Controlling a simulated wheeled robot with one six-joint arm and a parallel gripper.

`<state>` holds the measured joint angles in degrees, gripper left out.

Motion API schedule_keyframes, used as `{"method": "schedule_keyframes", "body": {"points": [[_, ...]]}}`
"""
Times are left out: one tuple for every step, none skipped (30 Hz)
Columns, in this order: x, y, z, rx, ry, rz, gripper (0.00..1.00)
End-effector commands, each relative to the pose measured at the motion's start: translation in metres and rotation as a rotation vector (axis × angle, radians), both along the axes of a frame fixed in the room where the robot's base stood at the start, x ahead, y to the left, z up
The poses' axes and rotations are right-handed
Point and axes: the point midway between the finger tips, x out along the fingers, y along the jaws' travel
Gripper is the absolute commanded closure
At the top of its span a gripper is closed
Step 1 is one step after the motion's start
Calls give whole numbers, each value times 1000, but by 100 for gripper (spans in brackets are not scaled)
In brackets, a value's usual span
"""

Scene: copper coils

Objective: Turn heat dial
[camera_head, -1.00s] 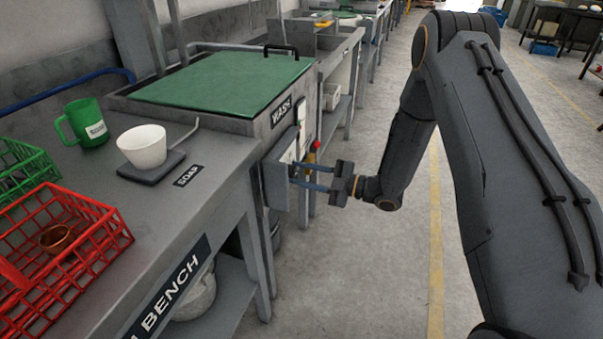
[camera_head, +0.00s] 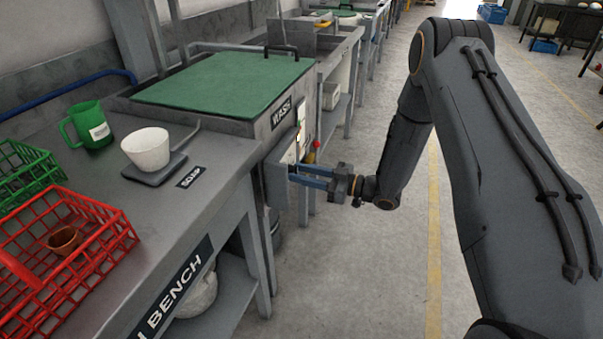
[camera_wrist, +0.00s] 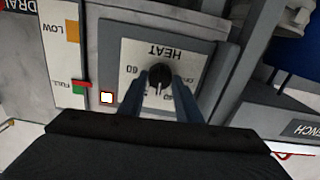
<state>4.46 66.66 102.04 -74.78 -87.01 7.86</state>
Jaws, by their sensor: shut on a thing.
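The heat dial (camera_wrist: 159,75) is a dark round knob on a pale plate marked HEAT, with numbers around it, in the wrist view. My gripper (camera_wrist: 160,82) has its two blue fingers on either side of the knob and is shut on it. In the head view my gripper (camera_head: 293,173) reaches from the right to the panel on the side of the wash unit (camera_head: 222,84). The dial itself is hidden there by the panel's edge and the fingers.
A bench (camera_head: 215,205) at left holds a white cup (camera_head: 146,148), green mug (camera_head: 88,124) and red crate (camera_head: 100,213). The floor at right is clear.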

Motion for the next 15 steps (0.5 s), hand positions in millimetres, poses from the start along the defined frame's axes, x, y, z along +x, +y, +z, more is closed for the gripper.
{"method": "schedule_keyframes", "body": {"points": [[0,0,0,14,43,0,91],[0,0,0,24,70,0,91],[0,0,0,37,105,0,91],[0,0,0,47,132,0,91],[0,0,0,56,158,0,91],[0,0,0,69,194,0,91],[0,0,0,79,220,0,91],[0,0,0,89,248,0,91],[0,0,0,101,282,0,91],[1,0,0,112,309,0,91],[1,0,0,122,336,0,91],[1,-1,0,135,371,0,91],[1,-1,0,145,399,0,91],[1,-1,0,154,425,0,91],[1,-1,0,167,461,0,91]]}}
